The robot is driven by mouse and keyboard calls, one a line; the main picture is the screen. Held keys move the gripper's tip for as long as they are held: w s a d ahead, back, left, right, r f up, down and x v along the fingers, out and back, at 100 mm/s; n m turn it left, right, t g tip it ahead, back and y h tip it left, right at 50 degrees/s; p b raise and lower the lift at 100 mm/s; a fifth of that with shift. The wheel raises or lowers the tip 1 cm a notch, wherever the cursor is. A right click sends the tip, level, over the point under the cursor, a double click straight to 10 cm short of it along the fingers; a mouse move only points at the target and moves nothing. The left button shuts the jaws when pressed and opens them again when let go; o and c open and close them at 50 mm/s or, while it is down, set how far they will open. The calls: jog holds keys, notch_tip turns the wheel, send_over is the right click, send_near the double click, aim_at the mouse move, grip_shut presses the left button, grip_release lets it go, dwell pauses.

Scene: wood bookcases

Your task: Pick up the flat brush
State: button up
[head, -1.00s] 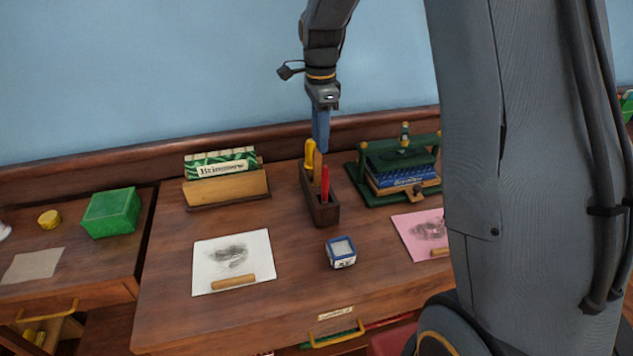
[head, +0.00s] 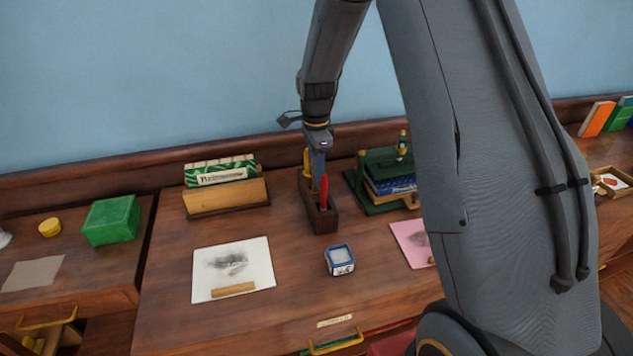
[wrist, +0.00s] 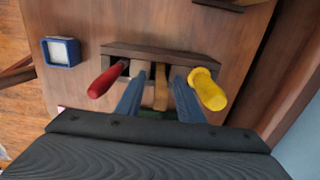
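A dark wooden holder (head: 322,219) stands on the desk with upright tools in it. It holds a red handle (head: 323,188), a yellow handle (head: 307,160) and, between them, a flat tan wooden handle (wrist: 161,88) that looks like the flat brush; its lower end is hidden in the holder. My gripper (head: 318,165) points down over the holder. In the wrist view its two blue fingers (wrist: 159,80) are spread, one on each side of the tan handle, with gaps visible. The red and yellow handles lie outside the fingers.
A blue-rimmed small box (head: 340,260) sits in front of the holder. A green press with books (head: 370,195) is close on the right. A wooden card stand (head: 228,197) and a white sheet (head: 255,260) are on the left.

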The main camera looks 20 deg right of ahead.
jog(key=shift+f, duration=0.15)
grip_shut()
